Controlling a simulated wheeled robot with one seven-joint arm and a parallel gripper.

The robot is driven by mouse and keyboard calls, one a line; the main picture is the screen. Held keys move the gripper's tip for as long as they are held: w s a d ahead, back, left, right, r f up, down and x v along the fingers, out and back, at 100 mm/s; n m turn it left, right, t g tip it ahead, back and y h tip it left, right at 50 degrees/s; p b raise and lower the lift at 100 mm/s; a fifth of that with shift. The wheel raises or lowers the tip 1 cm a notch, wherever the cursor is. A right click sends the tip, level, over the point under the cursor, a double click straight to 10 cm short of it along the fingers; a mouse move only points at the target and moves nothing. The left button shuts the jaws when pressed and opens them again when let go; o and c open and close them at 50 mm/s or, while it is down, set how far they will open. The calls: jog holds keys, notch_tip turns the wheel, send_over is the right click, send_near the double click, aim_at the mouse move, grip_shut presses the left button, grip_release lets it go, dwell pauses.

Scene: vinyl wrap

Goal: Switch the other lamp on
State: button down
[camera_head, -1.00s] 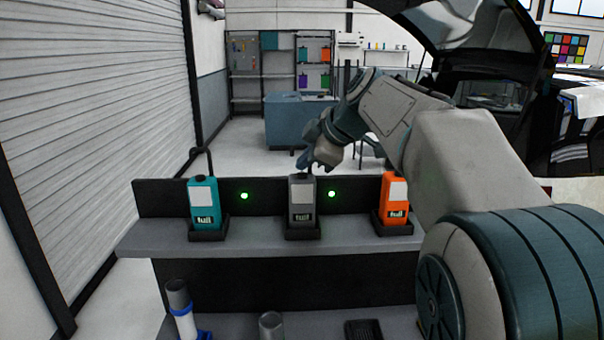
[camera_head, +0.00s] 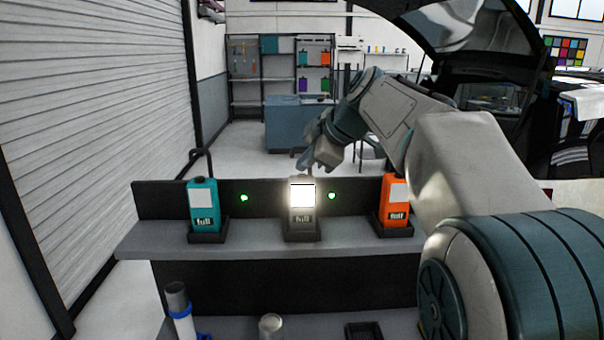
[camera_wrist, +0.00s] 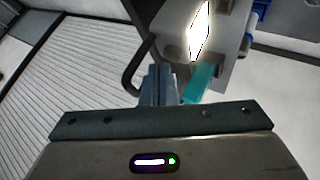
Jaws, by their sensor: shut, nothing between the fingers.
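Three lamps stand in dark holders in a row on the grey shelf (camera_head: 262,240). The middle grey lamp (camera_head: 303,215) is lit, its front panel glowing white. The teal lamp (camera_head: 203,207) on the left and the orange lamp (camera_head: 395,205) on the right have plain, unlit panels. My gripper (camera_head: 303,171) is shut and empty, just above the top of the grey lamp; I cannot tell whether it touches it. In the wrist view my shut fingers (camera_wrist: 158,75) show beside the grey lamp's bright panel (camera_wrist: 199,32), with part of the teal lamp (camera_wrist: 198,84) near them.
Two small green lights (camera_head: 244,198) glow on the black back panel between the lamps. A dark hooked bar (camera_head: 201,158) rises behind the teal lamp. A roller shutter (camera_head: 95,110) is at left. Below are a tube (camera_head: 178,300) and a black tray (camera_head: 364,332).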

aim_at(306, 180)
notch_tip(306, 180, up, 6)
jog(key=p, duration=0.4)
dwell(1.2)
